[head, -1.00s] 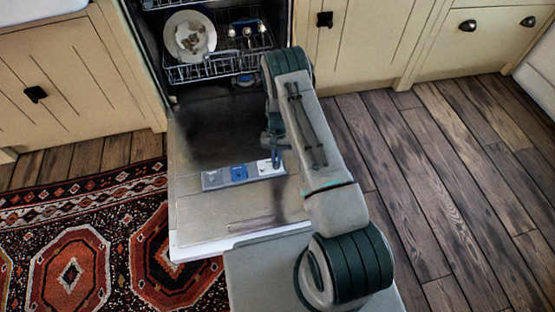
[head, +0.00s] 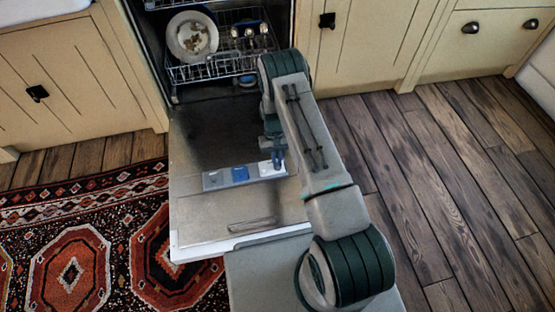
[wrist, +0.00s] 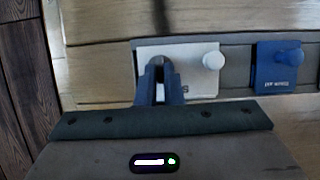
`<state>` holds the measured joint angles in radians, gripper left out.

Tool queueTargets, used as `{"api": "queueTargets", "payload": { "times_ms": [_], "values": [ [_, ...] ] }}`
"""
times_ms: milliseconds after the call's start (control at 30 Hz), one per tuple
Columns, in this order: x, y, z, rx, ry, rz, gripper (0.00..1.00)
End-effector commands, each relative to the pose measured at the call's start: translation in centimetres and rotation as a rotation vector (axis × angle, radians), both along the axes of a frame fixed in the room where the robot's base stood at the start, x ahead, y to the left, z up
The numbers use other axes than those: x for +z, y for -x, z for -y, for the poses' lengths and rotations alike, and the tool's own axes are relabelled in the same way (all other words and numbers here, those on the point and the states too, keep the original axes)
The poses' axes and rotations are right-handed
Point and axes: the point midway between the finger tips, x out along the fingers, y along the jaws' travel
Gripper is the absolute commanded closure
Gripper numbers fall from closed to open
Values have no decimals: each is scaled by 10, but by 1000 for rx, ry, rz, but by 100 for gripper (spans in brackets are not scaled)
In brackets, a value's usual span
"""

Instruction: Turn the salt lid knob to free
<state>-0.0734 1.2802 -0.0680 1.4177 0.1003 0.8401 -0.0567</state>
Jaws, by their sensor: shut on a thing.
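The inner side of the open dishwasher door (head: 205,213) carries a strip with a white lid (head: 267,172) at its right end. In the wrist view the white lid (wrist: 192,52) lies flat, with part of its dark lettering covered by my fingers. A round white knob (wrist: 213,60) stands at the lid's right edge, apart from my fingers. My gripper (wrist: 160,68) reaches down over the lid's left part, its fingers close together. It is shut on a knob there, which the fingers almost wholly hide. In the head view my gripper (head: 278,158) is above the white lid.
A blue lid (head: 240,173) with its own blue knob (wrist: 289,54) is beside the white one. Behind is a wire rack (head: 220,66) with a plate (head: 193,37). A patterned rug (head: 70,240) lies left; wooden floor (head: 440,160) is clear at right.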

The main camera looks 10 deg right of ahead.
Motion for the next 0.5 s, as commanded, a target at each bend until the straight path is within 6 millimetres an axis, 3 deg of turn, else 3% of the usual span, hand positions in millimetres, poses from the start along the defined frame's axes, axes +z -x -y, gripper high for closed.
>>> {"api": "queueTargets", "payload": {
  "times_ms": [33, 133, 500],
  "values": [
    [0, 0, 0, 2, 0, 0, 100],
    [0, 0, 0, 2, -1, 0, 71],
    [6, -2, 0, 0, 0, 1, 71]
  ]
}}
